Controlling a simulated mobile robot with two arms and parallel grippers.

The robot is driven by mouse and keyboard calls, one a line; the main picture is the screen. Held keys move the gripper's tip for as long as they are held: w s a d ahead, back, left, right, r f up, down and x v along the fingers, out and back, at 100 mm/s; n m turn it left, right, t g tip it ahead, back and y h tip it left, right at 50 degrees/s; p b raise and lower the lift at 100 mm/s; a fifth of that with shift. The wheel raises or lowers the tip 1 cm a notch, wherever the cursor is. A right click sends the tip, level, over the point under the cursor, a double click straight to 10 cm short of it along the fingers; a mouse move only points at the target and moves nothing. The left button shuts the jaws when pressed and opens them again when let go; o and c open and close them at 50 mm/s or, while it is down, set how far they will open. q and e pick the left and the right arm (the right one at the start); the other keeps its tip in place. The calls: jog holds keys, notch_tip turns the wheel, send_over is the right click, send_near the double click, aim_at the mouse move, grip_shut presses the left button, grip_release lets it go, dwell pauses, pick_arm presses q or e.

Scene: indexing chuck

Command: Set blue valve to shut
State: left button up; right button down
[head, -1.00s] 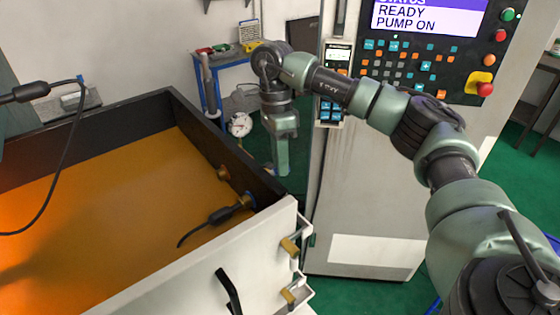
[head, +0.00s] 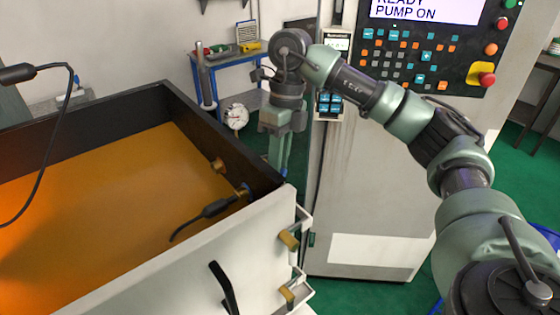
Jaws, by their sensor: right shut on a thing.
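My right gripper (head: 279,158) points down just beyond the tank's right corner, its fingertips partly hidden behind the tank wall. It is shut. A narrow blue piece, which I take for the blue valve's handle (head: 274,151), shows at the fingers. The rest of the valve is hidden behind the gripper and the tank wall, so I cannot tell its angle. My left gripper is not in view.
The open tank (head: 240,240) with an orange-brown floor fills the left, with a black-handled fitting (head: 212,210) on its inner wall. The control cabinet (head: 365,190) stands close to the right of my gripper. A blue table (head: 232,72) and a round gauge (head: 236,117) are behind.

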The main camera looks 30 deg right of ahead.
jog(key=shift+s+a+m+t+b, duration=0.1)
jog(key=shift+a+m+t+b, duration=0.1)
jog(key=shift+m, duration=0.4)
jog(key=shift+s+a+m+t+b, duration=0.1)
jog(key=shift+a+m, duration=0.05)
jog(key=shift+m, duration=0.45)
jog(key=shift+r, duration=0.1)
jog(key=c, duration=1.3)
grip_release()
jog(key=shift+c, duration=0.2)
jog(key=shift+f, duration=0.2)
